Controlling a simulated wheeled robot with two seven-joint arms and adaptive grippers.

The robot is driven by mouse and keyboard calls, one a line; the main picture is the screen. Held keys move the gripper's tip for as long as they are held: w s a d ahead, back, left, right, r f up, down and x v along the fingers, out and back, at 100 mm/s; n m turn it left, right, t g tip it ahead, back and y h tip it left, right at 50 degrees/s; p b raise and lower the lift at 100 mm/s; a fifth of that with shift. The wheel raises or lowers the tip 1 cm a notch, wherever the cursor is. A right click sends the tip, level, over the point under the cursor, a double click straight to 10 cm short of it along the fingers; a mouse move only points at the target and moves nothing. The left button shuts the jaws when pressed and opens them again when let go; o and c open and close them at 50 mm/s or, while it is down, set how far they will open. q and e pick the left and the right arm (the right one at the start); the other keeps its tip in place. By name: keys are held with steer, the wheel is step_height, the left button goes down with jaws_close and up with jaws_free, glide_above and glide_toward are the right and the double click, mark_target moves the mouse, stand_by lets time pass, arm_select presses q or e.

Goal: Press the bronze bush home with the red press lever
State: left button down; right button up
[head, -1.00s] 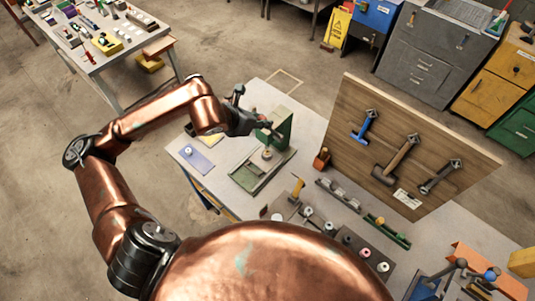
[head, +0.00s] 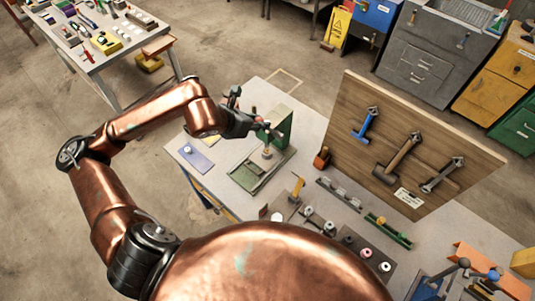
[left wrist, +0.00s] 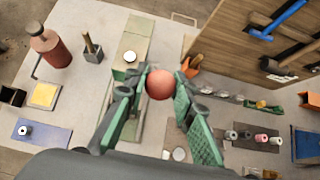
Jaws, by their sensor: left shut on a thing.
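The green press (head: 279,122) stands upright on the bench, with its flat green base (head: 246,180) reaching toward me. My left gripper (head: 272,129) is at the press, over the base. In the left wrist view the green fingers (left wrist: 162,76) are closed around the red ball knob (left wrist: 160,86) of the press lever. The lever's rod is mostly hidden by the gripper. A small bronze-coloured part (head: 267,152) stands upright under the press head; I cannot tell how deep the bush sits. My right gripper is not in view.
A wooden tool board (head: 350,150) with hammers rises to the right of the press. A blue mat (head: 197,158) lies to the left. A red can (left wrist: 52,50) and a yellow pad (left wrist: 44,96) show in the left wrist view. Several small parts lie nearer me.

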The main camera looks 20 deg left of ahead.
arm_select(q)
steer(key=shift+s+a+f+b, duration=0.3)
steer(key=shift+s+f+b, duration=0.35)
steer(key=shift+s+b, duration=0.2)
steer(key=shift+s+a+f+b, duration=0.3)
steer(key=shift+s+f+b, duration=0.3)
steer(key=shift+s+b, duration=0.25)
steer(key=shift+s+a+f+b, duration=0.2)
steer(key=shift+s+f+b, duration=0.45)
steer(key=shift+b, duration=0.25)
steer(key=shift+s+a+f+b, duration=0.2)
steer(key=shift+s+f+b, duration=0.3)
steer(key=shift+f+b, duration=0.35)
steer(key=shift+s+a+f+b, duration=0.2)
steer(key=shift+s+f+b, duration=0.4)
steer(key=shift+b, duration=0.4)
steer(key=shift+r, duration=0.1)
